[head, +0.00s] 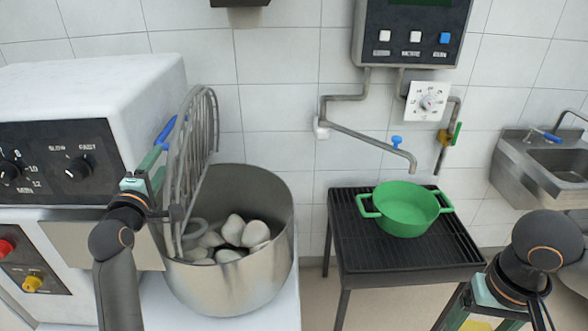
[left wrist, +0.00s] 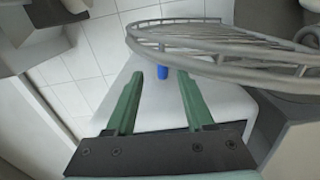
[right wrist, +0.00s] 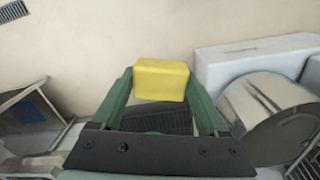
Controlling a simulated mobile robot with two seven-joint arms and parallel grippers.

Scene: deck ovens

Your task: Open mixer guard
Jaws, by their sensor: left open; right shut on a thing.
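The mixer guard (head: 197,140), a curved grey wire cage, stands steeply raised at the left side of the steel mixer bowl (head: 235,285). Its bars also cross the upper right of the left wrist view (left wrist: 230,50). A blue handle (head: 166,131) shows by the guard's left edge. In the left wrist view the blue piece (left wrist: 163,74) lies just past and between my fingertips. My left gripper (head: 160,158) is open beside the guard; contact is unclear. My right gripper (right wrist: 160,90) is shut on a yellow block (right wrist: 160,78), away from the mixer.
Pale dough-like lumps (head: 233,232) lie in the bowl. The white mixer body (head: 95,90) stands close left of the guard. A green pot (head: 405,212) sits on a black slatted stand (head: 350,250) under a wall tap (head: 370,137). A sink (head: 555,165) is at right.

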